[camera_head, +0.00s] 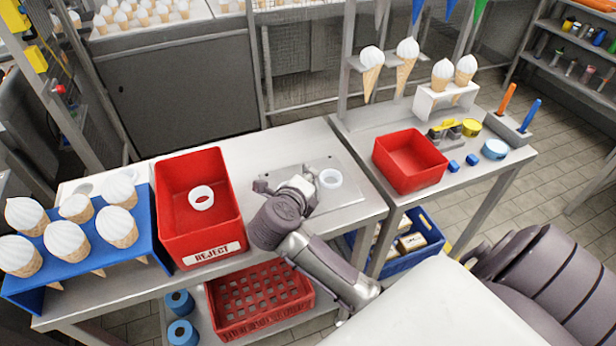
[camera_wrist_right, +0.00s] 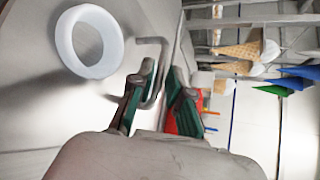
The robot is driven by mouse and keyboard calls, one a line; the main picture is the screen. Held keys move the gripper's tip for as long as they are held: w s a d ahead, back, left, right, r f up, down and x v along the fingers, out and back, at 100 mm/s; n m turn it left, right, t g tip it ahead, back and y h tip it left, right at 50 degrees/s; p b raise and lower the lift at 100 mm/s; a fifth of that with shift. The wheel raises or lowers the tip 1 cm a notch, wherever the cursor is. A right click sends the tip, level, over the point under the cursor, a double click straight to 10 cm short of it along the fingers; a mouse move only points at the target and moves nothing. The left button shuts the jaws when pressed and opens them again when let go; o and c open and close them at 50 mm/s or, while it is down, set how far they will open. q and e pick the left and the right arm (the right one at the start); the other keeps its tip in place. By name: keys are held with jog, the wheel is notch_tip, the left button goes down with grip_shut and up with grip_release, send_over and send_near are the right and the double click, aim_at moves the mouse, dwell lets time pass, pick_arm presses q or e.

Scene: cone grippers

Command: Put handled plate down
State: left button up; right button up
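The handled plate (camera_head: 346,194) is a flat grey metal plate on the steel table, with a white ring (camera_head: 330,178) on its surface. It lies flat as far as I can tell. Its bent-rod handle (camera_wrist_right: 164,62) shows in the right wrist view. My right gripper (camera_head: 294,186) is low over the plate's left part and hides some of it. In the right wrist view its green-padded fingers (camera_wrist_right: 160,95) stand apart, with the handle between them, nearer the left finger. I cannot tell whether they touch it. My left gripper is not in view.
A red REJECT bin (camera_head: 200,250) holding a white ring stands left of the plate. A blue rack (camera_head: 150,215) of cones is farther left. The right table (camera_head: 455,185) carries a red box (camera_head: 410,158), small blue cubes and tools. Cones hang on holders behind.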

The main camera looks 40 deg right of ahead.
jog(key=shift+o, duration=1)
jog(key=shift+r, duration=0.1)
jog(key=shift+r, duration=0.1)
jog(key=b+v, duration=0.1)
jog(key=v, duration=1.1)
